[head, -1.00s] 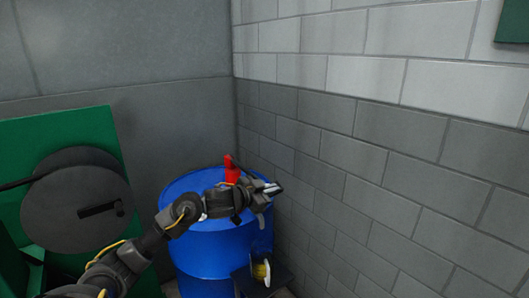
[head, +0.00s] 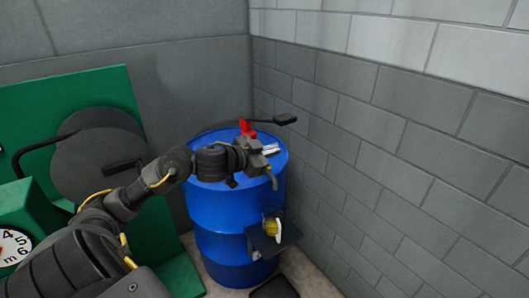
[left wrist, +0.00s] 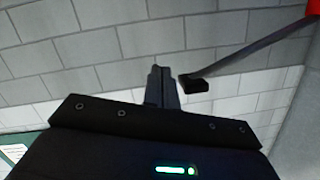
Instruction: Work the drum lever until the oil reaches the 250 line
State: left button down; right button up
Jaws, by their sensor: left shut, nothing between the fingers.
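A blue drum (head: 222,215) stands in the corner with a red pump (head: 246,128) on top. The pump's lever (head: 285,119) sticks out to the right and ends in a black grip. My left gripper (head: 271,149) is shut and empty, over the drum top and below the lever. In the left wrist view, the shut fingers (left wrist: 162,85) are just left of the lever's black grip (left wrist: 195,83), apparently apart from it. A jug with yellow oil (head: 272,228) sits below the grey spout (head: 274,183). Its lines are too small to read. My right gripper is out of view.
The jug stands on a dark shelf (head: 262,246) at the drum's front. A grey block wall (head: 400,150) runs close along the right. A green machine (head: 100,95) with a dark round disc and a numbered dial (head: 12,245) stands at left.

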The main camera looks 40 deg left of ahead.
pick_arm(q)
jog(key=shift+v, duration=1.15)
jog(key=shift+r, duration=0.1)
dwell(0.4)
